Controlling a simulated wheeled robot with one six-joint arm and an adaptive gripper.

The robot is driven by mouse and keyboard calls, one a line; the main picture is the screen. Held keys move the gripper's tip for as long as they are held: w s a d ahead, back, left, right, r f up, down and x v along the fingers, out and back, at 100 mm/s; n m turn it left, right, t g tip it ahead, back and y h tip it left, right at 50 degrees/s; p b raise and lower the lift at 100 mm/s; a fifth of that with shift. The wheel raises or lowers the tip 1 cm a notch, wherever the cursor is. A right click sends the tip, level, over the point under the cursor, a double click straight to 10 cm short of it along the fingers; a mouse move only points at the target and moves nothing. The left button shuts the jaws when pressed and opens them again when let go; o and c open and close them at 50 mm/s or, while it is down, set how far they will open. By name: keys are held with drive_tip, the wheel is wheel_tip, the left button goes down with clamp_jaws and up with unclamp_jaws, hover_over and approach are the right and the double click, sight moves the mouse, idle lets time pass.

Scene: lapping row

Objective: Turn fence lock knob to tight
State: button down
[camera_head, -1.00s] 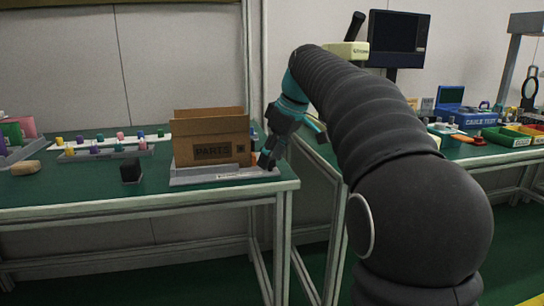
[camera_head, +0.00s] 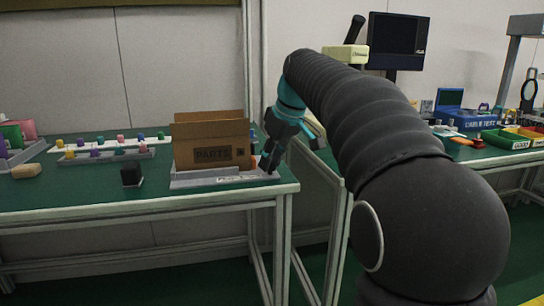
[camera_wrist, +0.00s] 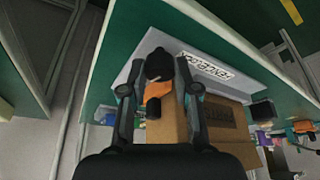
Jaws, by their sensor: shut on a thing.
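The fence lock knob (camera_wrist: 158,66) is dark and round in the wrist view. It stands on the grey base plate (camera_wrist: 143,57), beside a white label reading "FENCE LOCK" (camera_wrist: 204,67). My gripper (camera_wrist: 157,76) has one finger on each side of the knob and is shut on it. An orange part (camera_wrist: 157,90) shows between the fingers, just below the knob in the picture. In the head view my gripper (camera_head: 269,163) is at the right end of the grey base (camera_head: 205,181), and its fingers hide the knob. I cannot read the knob's angle.
An open cardboard box marked "PARTS" (camera_head: 213,153) stands on the base, close left of my gripper. A black block (camera_head: 131,176) and trays of coloured pegs (camera_head: 108,154) are farther left on the green bench (camera_head: 80,200). The bench's right edge is close by.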

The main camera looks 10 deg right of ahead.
drive_tip(key=m+p, duration=0.1)
drive_tip(key=m, duration=0.1)
drive_tip(key=m+t+h+p, duration=0.1)
drive_tip(key=m, duration=0.1)
drive_tip(key=shift+a+r+m+h, duration=0.1)
drive_tip(key=shift+r+m+h, duration=0.05)
drive_tip(key=shift+m+h, duration=0.15)
drive_tip(key=m+h+p, duration=0.1)
drive_tip(key=m, duration=0.1)
drive_tip(key=m+p, duration=0.1)
drive_tip(key=m, duration=0.1)
drive_tip(key=shift+a+m+h, duration=0.15)
drive_tip(key=shift+m+h, duration=0.15)
drive_tip(key=shift+h, duration=0.1)
drive_tip(key=m+p, duration=0.1)
drive_tip(key=m, duration=0.1)
drive_tip(key=m+h+p, duration=0.1)
drive_tip(key=m, duration=0.1)
drive_tip(key=shift+w+g+h, duration=0.1)
drive_tip(key=shift+g+h, duration=0.2)
drive_tip(key=shift+g, duration=0.1)
drive_tip(key=m+g+h+p, duration=0.1)
drive_tip(key=m+p, duration=0.1)
drive_tip(key=m, duration=0.3)
drive_tip(key=c, duration=0.9)
unclamp_jaws()
drive_tip(key=shift+o, duration=0.2)
drive_tip(key=shift+a, duration=0.1)
